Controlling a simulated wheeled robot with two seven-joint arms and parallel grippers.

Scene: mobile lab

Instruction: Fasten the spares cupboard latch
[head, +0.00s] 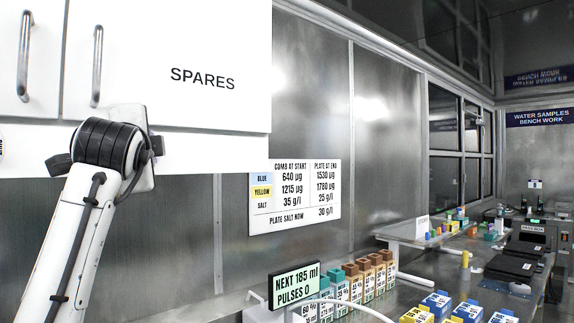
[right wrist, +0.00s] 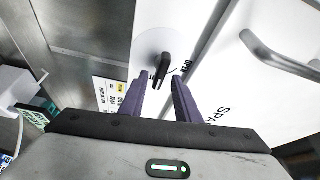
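The white spares cupboard door (head: 200,45), lettered SPARES, fills the upper left of the head view. In the right wrist view its latch is a black lever (right wrist: 165,64) on a pale round plate (right wrist: 149,49), with lettering that seems to read OPEN beside it. My right gripper (right wrist: 160,80) is open, its two purple fingers apart with the lever's end at the gap between their tips. I cannot tell whether they touch it. In the head view an arm of mine covers the cupboard's lower edge; its fingers and the latch are hidden there. My left gripper is not in view.
Metal door handles (head: 97,65) stand out from the cupboard. A sign board (head: 294,197) hangs on the metal wall right of it. Below, a bench carries a small display (head: 296,284), several labelled boxes (head: 367,281) and a white raised shelf (head: 400,234).

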